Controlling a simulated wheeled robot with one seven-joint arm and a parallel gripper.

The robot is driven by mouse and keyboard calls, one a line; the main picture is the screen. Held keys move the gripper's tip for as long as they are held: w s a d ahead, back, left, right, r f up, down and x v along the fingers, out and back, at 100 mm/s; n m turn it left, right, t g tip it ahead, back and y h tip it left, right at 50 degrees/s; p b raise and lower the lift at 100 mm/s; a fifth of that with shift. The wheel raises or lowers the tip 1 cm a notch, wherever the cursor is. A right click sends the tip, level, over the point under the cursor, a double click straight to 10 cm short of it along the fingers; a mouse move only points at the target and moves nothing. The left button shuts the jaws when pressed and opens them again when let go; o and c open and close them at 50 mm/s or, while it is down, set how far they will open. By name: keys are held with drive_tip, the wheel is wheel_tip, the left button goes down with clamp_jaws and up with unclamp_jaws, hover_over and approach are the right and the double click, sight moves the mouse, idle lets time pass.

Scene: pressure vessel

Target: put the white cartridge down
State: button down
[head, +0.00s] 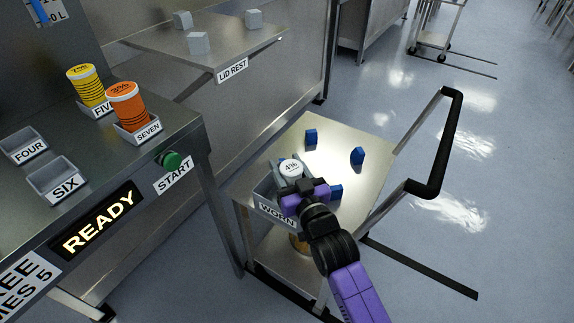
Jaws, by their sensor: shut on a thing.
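The white cartridge (291,169) has a lid marked with a percent figure that looks like 4%. It is at the grey bin labelled WORN (277,216) on the small metal cart. My gripper (303,194) is purple and black and is shut on the cartridge from its near side. The gripper hides most of the cartridge's body and part of the bin. I cannot tell whether the cartridge touches the bin floor.
The cart top (345,135) holds several blue blocks (357,156) and has a black handle (450,140) at right. At left, the bench holds a yellow cartridge (88,86), an orange cartridge (126,106), and empty holders FOUR (24,143) and SIX (57,178).

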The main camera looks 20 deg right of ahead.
drive_tip(key=shift+f, duration=0.2)
drive_tip(key=c, duration=0.7)
unclamp_jaws()
drive_tip(key=shift+r, duration=0.35)
drive_tip(key=s+p, duration=0.1)
drive_tip(key=s, duration=1.1)
drive_tip(key=shift+r+p, duration=0.3)
drive_tip(key=shift+p, duration=0.1)
drive_tip(key=shift+s+d+f, duration=0.1)
